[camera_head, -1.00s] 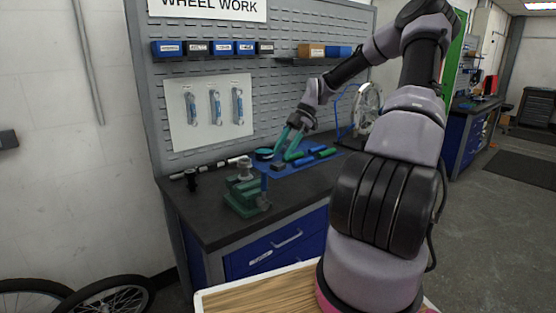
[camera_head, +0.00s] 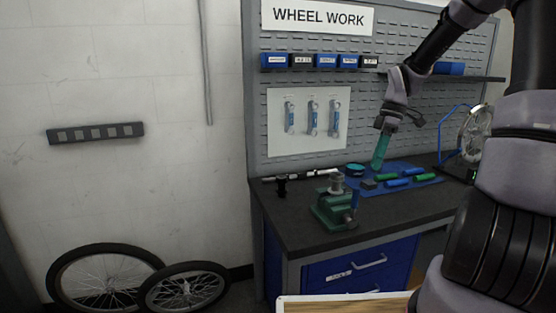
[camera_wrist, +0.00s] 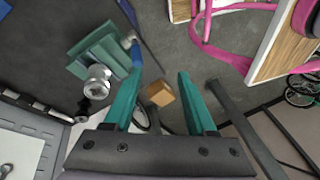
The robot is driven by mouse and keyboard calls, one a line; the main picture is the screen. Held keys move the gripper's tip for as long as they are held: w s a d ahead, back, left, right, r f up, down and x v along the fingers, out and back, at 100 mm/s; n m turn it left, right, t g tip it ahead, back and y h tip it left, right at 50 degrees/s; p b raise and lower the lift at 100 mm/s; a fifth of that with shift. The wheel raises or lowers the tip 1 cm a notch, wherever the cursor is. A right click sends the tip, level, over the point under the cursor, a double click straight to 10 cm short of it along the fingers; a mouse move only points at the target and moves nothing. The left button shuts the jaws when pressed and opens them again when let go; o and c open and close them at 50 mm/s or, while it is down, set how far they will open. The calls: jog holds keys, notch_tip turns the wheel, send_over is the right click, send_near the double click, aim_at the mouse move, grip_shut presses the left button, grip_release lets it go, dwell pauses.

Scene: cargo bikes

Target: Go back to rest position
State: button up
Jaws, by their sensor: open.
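My gripper (camera_head: 380,152) is held above the workbench, over the left part of the blue mat (camera_head: 432,182), with its teal fingers pointing down. In the head view the fingers overlap. In the wrist view my gripper (camera_wrist: 158,76) is open, with the two fingers apart and nothing held between them. My arm runs from the right edge of the head view up and over to the bench. The mat and its tools are not recognisable in the wrist view.
A green vise (camera_head: 335,208) stands at the bench's front left; it also shows in the wrist view (camera_wrist: 98,50). Green and blue handles (camera_head: 398,182) and a teal ring (camera_head: 355,170) lie on the bench. A pegboard (camera_head: 392,125) rises behind. Bicycle wheels (camera_head: 105,280) lean at lower left.

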jog(key=s+a+r+m+t, duration=0.2)
jog(key=s+r+m+t, duration=0.2)
jog(key=s+r+m, duration=0.5)
jog(key=s+a+r+m+t+h, duration=0.1)
jog(key=s+a+r+m+t, duration=0.1)
jog(key=s+r+m+t, duration=0.3)
jog(key=s+r+m, duration=0.4)
jog(key=s+m, duration=0.1)
jog(key=shift+r, duration=0.3)
